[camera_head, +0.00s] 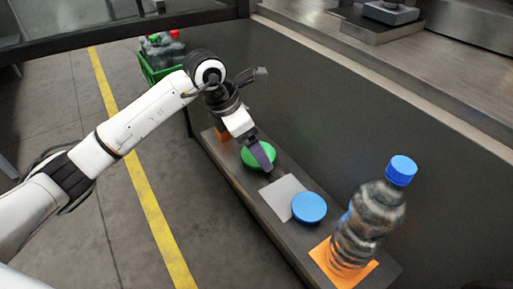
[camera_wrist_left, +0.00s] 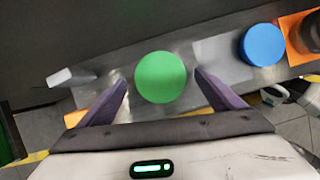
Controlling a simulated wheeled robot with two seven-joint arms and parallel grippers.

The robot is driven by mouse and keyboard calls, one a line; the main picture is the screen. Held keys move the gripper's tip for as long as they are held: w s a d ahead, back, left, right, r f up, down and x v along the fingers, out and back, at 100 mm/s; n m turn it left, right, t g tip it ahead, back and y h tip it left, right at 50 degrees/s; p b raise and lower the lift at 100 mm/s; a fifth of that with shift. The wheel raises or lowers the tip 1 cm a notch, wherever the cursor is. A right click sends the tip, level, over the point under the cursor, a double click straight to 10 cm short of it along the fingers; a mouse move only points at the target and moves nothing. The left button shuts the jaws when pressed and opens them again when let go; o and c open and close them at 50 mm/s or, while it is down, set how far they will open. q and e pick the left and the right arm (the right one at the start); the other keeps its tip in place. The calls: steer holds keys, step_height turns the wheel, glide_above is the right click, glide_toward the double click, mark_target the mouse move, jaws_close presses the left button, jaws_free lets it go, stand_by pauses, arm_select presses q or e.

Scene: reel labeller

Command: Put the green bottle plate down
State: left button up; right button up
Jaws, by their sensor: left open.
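The green bottle plate (camera_head: 258,156) is a round green disc on the narrow grey shelf (camera_head: 222,158). In the left wrist view the green plate (camera_wrist_left: 161,77) lies between the fingers, with a gap on both sides. My left gripper (camera_wrist_left: 162,92) is open around it; in the head view the gripper (camera_head: 258,150) reaches down over the plate from the far side. Whether the plate rests fully on the shelf is hard to tell.
A blue disc (camera_head: 309,208) sits nearer on the shelf, partly over a pale square (camera_head: 283,195). A clear bottle with a blue cap (camera_head: 370,222) stands on an orange square (camera_head: 372,270). A green crate (camera_head: 152,72) with bottles stands on the floor behind. A dark wall borders the shelf.

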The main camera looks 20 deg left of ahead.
arm_select(q)
steer(key=p+v, duration=0.1)
steer(key=v, duration=0.8)
steer(key=shift+r, duration=0.3)
